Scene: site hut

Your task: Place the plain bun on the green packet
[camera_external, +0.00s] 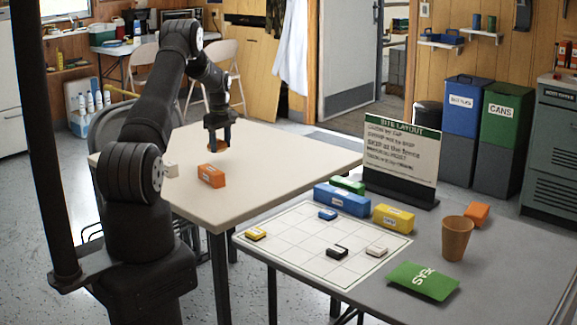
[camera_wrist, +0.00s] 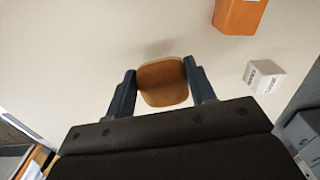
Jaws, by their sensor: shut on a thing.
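The plain bun (camera_wrist: 162,84) is brown and sits between the two fingers of my gripper (camera_wrist: 160,88) in the wrist view. My gripper is shut on it. In the external view my gripper (camera_external: 219,140) is over the far part of the cream table, with the bun (camera_external: 217,147) low between its fingers. I cannot tell whether the bun touches the table. The green packet (camera_external: 423,281) lies flat at the front of the grey table, to the right of my gripper and nearer the camera. It has white lettering. The packet is not in the wrist view.
An orange block (camera_external: 211,176) and a small white block (camera_external: 171,170) stand on the cream table (camera_external: 270,160). On the grey table are a white grid sheet (camera_external: 290,236) with small pieces, coloured blocks (camera_external: 342,199), a sign (camera_external: 401,150) and a brown cup (camera_external: 456,238) behind the packet.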

